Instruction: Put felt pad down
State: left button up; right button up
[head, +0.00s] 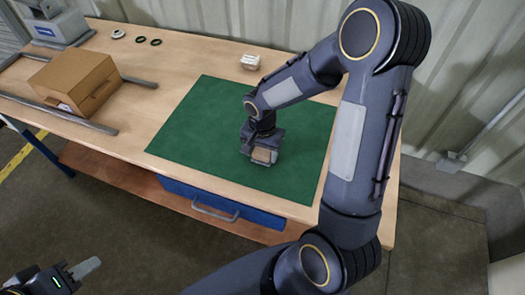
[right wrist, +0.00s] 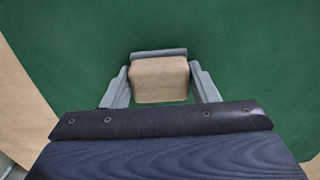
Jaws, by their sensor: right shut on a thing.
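The felt pad, a tan block with a grey strip along its far edge, is between the fingers of my right gripper in the right wrist view (right wrist: 160,82). In the head view the pad (head: 262,155) shows below my right gripper (head: 263,150), low over the green mat (head: 205,125). My right gripper is shut on it, one finger on each side. I cannot tell whether the pad touches the mat. My left gripper (head: 85,268) is at the bottom left, off the table and away from the pad; its finger opening is not clear.
A cardboard box (head: 75,80) stands between grey rails (head: 65,115) at the left. Several small rings (head: 140,39) and a white block (head: 250,61) lie at the back. A grey device (head: 55,24) stands in the far left corner. Most of the mat is bare.

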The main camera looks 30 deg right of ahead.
aim_at(263, 151)
jog(key=shift+f+b, duration=0.25)
jog(key=shift+b, duration=0.05)
jog(key=o, duration=1.1)
jog(key=shift+r, duration=0.1)
notch_tip(263, 151, up, 12)
jog(key=p, duration=0.1)
jog(key=shift+s+a+r+n+t+y, duration=0.7)
jog(key=shift+s+r+n+t, duration=0.5)
jog(key=shift+s, duration=1.65)
jog(key=shift+s+a+r+n+t+y, duration=0.75)
jog(key=shift+s+n, duration=0.85)
jog(key=shift+s, duration=1.2)
jog(key=shift+s+a+r+n+t+y, duration=0.55)
jog(key=shift+s+r+n+t, duration=0.5)
jog(key=shift+s, duration=1.8)
